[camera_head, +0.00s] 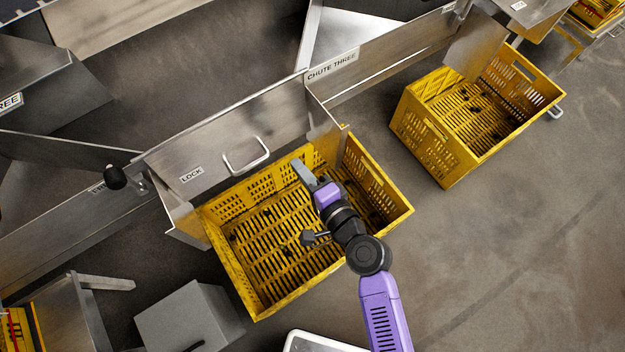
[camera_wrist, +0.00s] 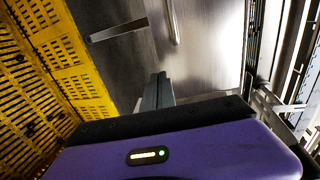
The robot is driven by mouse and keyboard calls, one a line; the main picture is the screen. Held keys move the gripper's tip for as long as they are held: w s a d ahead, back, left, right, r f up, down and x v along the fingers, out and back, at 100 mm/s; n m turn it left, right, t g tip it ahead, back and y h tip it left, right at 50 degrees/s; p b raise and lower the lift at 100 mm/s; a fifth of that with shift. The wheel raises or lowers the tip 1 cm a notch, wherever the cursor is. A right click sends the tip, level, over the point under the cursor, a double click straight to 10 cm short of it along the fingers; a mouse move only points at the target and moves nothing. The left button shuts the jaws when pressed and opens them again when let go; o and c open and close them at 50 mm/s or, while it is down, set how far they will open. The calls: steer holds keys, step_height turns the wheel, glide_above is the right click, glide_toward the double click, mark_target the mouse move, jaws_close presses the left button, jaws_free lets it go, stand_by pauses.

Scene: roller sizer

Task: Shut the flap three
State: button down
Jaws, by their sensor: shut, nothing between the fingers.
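Flap three is a steel panel (camera_head: 232,140) with a pale handle (camera_head: 246,156) and a LOCK label, between two side plates under the CHUTE THREE sign (camera_head: 332,66). It stands along the back edge of a yellow crate; I cannot tell whether it is fully shut. In the wrist view the steel panel (camera_wrist: 210,55) fills the middle, with a handle bar (camera_wrist: 173,20) at the top. My gripper (camera_head: 300,170) is shut and empty, over the crate, right of the handle and apart from it. Its fingers (camera_wrist: 158,88) point at the steel in the wrist view.
The yellow crate (camera_head: 395,212) below my gripper looks empty apart from dark bits. A black knob (camera_head: 115,177) sits left of the flap. A second yellow crate (camera_head: 450,165) stands right, and a grey box (camera_head: 190,318) lower left. The floor at right is clear.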

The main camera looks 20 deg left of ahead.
mark_target(280, 144)
steer(key=x, duration=0.5)
steer(key=shift+w+a+b, duration=0.2)
steer(key=shift+a+b, duration=0.1)
steer(key=w+a+f+t+y+b, duration=0.1)
steer(key=b, duration=0.6)
steer(key=w+a+y+b, duration=0.1)
steer(key=a+b, duration=0.1)
steer(key=b, duration=0.5)
steer(key=shift+w+f+t+b, duration=0.3)
steer(key=shift+f+t+b, duration=0.1)
steer(key=shift+r, duration=0.1)
steer(key=shift+w+r, duration=0.1)
steer(key=shift+r, duration=0.15)
